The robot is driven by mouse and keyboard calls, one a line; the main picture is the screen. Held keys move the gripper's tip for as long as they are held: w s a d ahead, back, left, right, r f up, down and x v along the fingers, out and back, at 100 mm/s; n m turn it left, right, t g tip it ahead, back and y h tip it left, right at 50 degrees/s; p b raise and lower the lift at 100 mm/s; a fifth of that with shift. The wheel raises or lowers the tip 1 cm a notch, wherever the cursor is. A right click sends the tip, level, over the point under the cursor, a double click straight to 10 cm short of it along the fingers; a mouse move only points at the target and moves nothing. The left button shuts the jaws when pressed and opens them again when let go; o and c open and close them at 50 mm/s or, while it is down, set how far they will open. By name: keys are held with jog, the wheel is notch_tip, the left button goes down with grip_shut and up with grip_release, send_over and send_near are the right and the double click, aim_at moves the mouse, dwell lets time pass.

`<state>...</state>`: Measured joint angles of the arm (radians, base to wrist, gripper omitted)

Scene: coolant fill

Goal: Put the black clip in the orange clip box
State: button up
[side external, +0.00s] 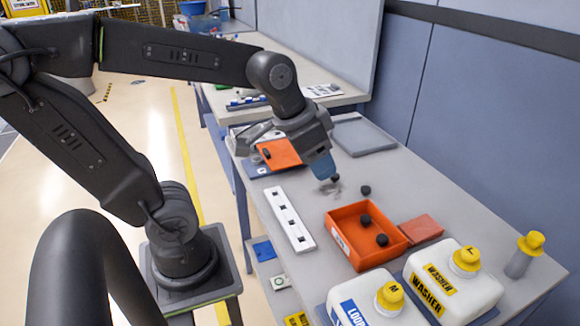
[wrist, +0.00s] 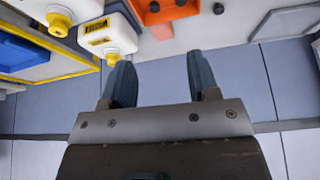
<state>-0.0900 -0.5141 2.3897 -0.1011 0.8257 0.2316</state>
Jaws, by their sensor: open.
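The orange clip box (side external: 341,240) stands open on the bench in the side external view, with two small black clips (side external: 382,240) inside. It also shows at the top of the wrist view (wrist: 165,14). A loose black clip (side external: 366,190) lies on the bench just behind the box; in the wrist view a black clip (wrist: 218,8) lies right of the box. Another small black piece (side external: 335,178) shows close to my gripper's tips; whether they touch is unclear. My gripper (side external: 326,172) is open above the bench, behind and left of the box. Its fingers (wrist: 163,78) have nothing visible between them.
A white strip with dark squares (side external: 290,218) lies left. A grey tray (side external: 363,135) is behind; the wall bounds the right.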

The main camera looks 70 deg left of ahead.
jog(key=shift+o, duration=0.5)
jog(key=shift+n, duration=0.5)
jog(key=s, duration=0.2)
jog(key=s+d, duration=0.1)
jog(key=s, duration=0.2)
jog(key=shift+s, duration=0.35)
jog(key=m+g+y, duration=0.4)
jog(key=m+y, duration=0.1)
jog(key=m, duration=1.6)
send_over(366, 188)
jog(key=s+d, duration=0.1)
jog(key=d, duration=0.4)
notch_tip(366, 188, down, 12)
jog(key=x, duration=1.3)
jog(key=shift+s+d+f, duration=0.1)
jog(key=shift+d, duration=0.05)
